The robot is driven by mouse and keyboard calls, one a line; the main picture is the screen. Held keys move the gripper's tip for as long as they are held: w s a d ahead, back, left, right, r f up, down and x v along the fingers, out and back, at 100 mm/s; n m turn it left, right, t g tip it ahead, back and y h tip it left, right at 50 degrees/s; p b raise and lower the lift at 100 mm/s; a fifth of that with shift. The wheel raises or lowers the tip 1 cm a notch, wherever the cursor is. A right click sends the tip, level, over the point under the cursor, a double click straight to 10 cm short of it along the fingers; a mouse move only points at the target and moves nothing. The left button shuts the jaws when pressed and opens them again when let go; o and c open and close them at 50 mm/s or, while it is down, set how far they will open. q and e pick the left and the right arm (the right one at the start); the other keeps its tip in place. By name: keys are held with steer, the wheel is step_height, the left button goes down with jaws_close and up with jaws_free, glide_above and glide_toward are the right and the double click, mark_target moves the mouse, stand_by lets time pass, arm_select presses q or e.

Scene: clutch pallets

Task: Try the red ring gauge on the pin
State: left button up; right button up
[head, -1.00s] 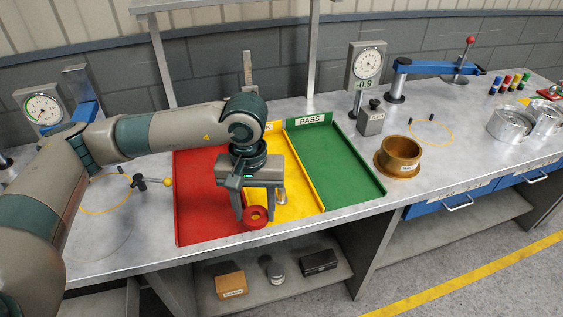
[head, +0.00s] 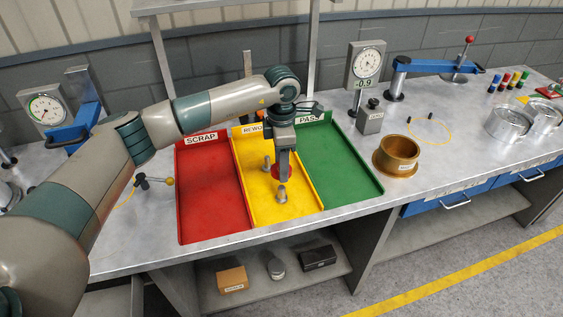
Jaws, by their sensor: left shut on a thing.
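My left gripper (head: 283,172) is over the yellow REWORK tray, seen nearly edge-on. It is shut on the red ring gauge (head: 288,172), which is mostly hidden by the fingers; only red edges show. My right gripper is not in view.
The red SCRAP tray (head: 212,205) is empty on the left and the green PASS tray (head: 345,175) is on the right. A brass flanged cup (head: 398,155) and a grey block (head: 369,121) stand right of the trays.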

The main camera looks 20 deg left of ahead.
mark_target(282, 187)
arm_select(q)
steer(key=shift+f, duration=0.15)
stand_by(0.3)
steer(key=shift+f+b, duration=0.5)
steer(key=shift+f, duration=1.45)
steer(key=shift+f+b, duration=0.7)
steer(key=shift+b, duration=0.1)
steer(key=shift+b, duration=0.35)
steer(key=shift+f+b, duration=0.25)
steer(key=shift+b, duration=0.65)
stand_by(0.4)
stand_by(0.4)
steer(key=o, duration=1.8)
steer(key=shift+o, duration=0.2)
